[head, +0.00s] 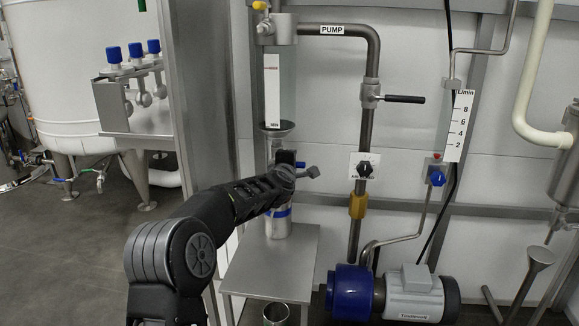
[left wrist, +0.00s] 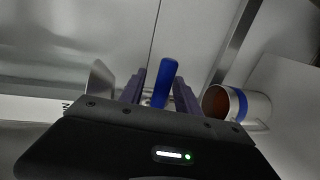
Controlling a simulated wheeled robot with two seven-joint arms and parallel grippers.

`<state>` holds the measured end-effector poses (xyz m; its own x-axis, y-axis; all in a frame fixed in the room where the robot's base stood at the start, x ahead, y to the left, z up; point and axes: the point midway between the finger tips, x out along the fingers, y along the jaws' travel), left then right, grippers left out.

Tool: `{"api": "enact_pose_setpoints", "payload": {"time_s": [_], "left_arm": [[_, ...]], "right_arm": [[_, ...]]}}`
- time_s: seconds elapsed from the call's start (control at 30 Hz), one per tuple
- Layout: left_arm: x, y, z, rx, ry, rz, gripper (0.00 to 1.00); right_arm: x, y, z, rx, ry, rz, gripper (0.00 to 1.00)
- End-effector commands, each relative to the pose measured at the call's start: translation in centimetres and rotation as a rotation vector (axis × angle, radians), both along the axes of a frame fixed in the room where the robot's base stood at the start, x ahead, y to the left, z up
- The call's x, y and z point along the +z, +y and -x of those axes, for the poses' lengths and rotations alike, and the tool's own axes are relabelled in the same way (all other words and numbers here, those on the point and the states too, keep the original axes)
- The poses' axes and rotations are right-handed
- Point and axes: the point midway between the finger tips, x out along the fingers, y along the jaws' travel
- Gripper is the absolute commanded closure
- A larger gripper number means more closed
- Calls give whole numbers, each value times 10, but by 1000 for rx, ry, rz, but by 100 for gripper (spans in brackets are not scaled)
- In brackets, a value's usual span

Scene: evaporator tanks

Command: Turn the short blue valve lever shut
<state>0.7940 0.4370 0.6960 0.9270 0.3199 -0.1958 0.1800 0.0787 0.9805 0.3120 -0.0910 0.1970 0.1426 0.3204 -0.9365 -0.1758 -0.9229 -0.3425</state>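The short blue valve lever (left wrist: 163,82) shows in the left wrist view as a rounded blue handle. It stands between the two fingers of my left gripper (left wrist: 160,92), with the fingers apart on either side of it. I see no clear contact. In the head view my left gripper (head: 288,170) is at the pipe below the glass sight tube, and its dark body hides most of the valve. My right gripper is not in view.
A metal mug with a blue band (head: 279,222) stands under the valve on a small grey table (head: 262,272); it shows close by in the left wrist view (left wrist: 238,103).

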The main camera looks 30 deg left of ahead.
Motion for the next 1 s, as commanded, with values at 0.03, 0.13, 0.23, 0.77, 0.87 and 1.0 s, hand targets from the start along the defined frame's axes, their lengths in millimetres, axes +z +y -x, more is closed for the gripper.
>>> {"api": "enact_pose_setpoints", "payload": {"time_s": [0.03, 0.13, 0.23, 0.77, 0.87, 1.0], "left_arm": [[2, -1, 5, 0, -1, 1, 61], [4, -5, 18, 0, -1, 0, 61], [8, -10, 33, 1, -2, 0, 61], [14, -22, 65, 1, -2, 0, 61], [14, -22, 65, 1, -2, 0, 61], [14, -22, 64, 1, -1, 0, 61]], "right_arm": [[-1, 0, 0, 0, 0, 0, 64], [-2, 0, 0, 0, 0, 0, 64], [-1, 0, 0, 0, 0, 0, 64], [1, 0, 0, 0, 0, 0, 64], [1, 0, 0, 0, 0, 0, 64], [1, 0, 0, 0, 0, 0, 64]]}}
